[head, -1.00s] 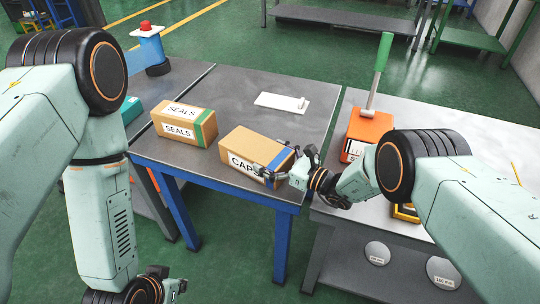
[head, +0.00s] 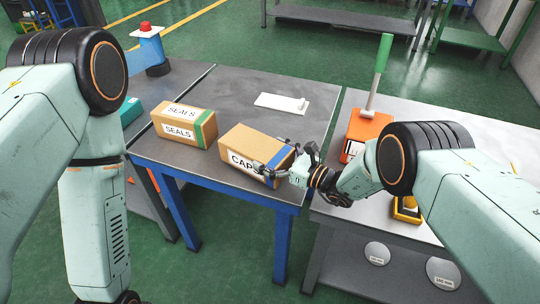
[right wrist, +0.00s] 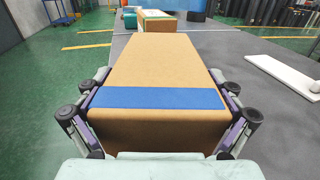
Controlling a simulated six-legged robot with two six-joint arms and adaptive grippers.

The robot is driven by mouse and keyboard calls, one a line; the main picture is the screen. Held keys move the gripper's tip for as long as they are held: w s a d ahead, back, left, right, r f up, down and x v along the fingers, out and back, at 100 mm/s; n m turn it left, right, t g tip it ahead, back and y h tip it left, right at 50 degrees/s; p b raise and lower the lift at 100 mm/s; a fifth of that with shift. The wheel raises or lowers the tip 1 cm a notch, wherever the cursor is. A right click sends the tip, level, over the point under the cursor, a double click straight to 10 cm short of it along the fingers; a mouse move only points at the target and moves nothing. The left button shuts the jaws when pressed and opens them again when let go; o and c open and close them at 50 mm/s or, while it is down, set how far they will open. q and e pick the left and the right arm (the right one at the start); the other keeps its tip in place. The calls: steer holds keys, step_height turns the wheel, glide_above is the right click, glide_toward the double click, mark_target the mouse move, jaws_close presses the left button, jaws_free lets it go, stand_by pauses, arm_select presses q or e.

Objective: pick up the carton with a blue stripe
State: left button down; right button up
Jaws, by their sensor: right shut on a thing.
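The carton with a blue stripe (head: 250,147) sits on the dark grey table top near its front edge, with a partly covered label reading "CAP". My right gripper (head: 269,167) is shut on its right end, around the blue stripe. In the right wrist view, the carton (right wrist: 155,62) lies between the two fingers of the right gripper (right wrist: 157,112), one on each side, by the blue stripe. Whether the carton's underside touches the table is hard to tell. My left arm hangs at the left, and its gripper is out of the picture.
A "SEALS" carton with a green stripe (head: 184,127) stands to the left. A white flat piece (head: 282,103) lies behind. An orange device with a green-handled lever (head: 366,130) stands on the right-hand table. A blue post with a red top (head: 150,45) is at the back left.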

steer(key=s+a+p, duration=0.2)
steer(key=s+a, duration=0.1)
steer(key=s, duration=0.6)
steer(key=s+a+p, duration=0.2)
steer(key=s+a, duration=0.1)
steer(key=s, duration=0.7)
steer(key=shift+a+r, duration=0.1)
steer(key=m+g+p, duration=0.1)
steer(key=m+p, duration=0.1)
steer(key=m, duration=0.3)
steer(key=m+g+p, duration=0.2)
steer(key=m, duration=0.3)
steer(key=m+g+p, duration=0.2)
steer(key=m, duration=0.3)
steer(key=shift+h, duration=0.4)
